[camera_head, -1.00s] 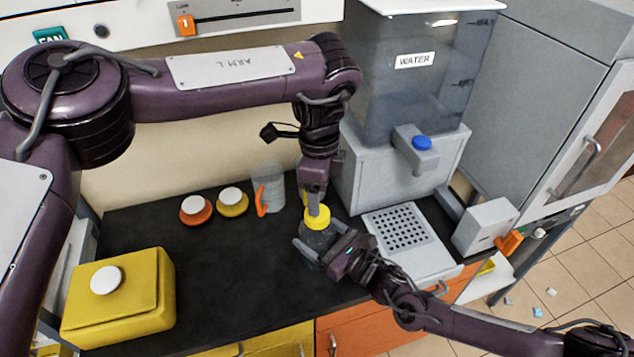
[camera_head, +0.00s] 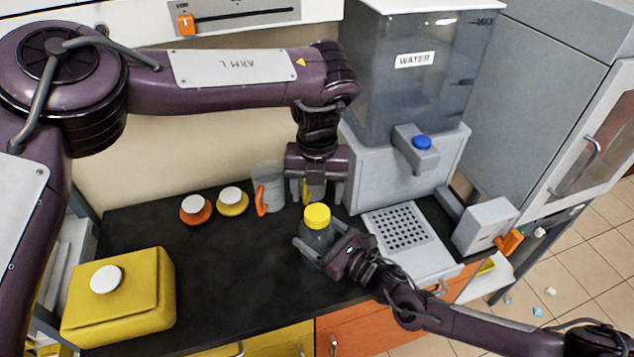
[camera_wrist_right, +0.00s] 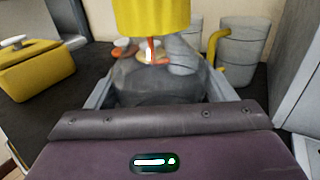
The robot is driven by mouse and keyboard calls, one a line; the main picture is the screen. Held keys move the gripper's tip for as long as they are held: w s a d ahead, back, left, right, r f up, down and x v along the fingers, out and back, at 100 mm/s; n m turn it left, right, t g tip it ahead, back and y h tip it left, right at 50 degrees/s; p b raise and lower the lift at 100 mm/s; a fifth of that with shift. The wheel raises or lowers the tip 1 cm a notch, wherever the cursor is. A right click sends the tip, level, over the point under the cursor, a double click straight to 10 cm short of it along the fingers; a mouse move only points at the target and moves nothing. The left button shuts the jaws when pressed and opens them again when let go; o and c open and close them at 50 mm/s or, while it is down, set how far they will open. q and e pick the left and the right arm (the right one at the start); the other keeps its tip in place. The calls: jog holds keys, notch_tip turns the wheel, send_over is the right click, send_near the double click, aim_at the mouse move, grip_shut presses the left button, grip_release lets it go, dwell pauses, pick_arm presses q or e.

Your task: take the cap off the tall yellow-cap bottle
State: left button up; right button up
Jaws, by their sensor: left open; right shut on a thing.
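The tall bottle (camera_head: 317,238) is clear grey and upright on the dark counter. Its yellow cap (camera_head: 317,215) sits on top; the cap also fills the upper middle of the right wrist view (camera_wrist_right: 152,15). My right gripper (camera_head: 314,242) is shut on the bottle's body, a finger on each side; the bottle body (camera_wrist_right: 155,82) shows between the fingers in the right wrist view. My left gripper (camera_head: 316,200) points down, open and empty, with its fingers spread wide just above and behind the cap. It appears clear of the cap.
A grey mug with an orange handle (camera_head: 267,185) and another with a yellow handle (camera_wrist_right: 241,52) stand behind. Orange (camera_head: 195,210) and yellow (camera_head: 232,203) white-topped containers are left of them. A yellow box (camera_head: 120,298) is front left; the water dispenser (camera_head: 400,175) is right.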

aim_at(317, 212)
pick_arm(q)
notch_tip(317, 212, down, 6)
jog(key=shift+f, duration=0.1)
dwell(0.4)
jog(key=c, duration=1)
jog(key=n, duration=0.6)
jog(key=shift+r, duration=0.35)
jog(key=shift+r, duration=0.85)
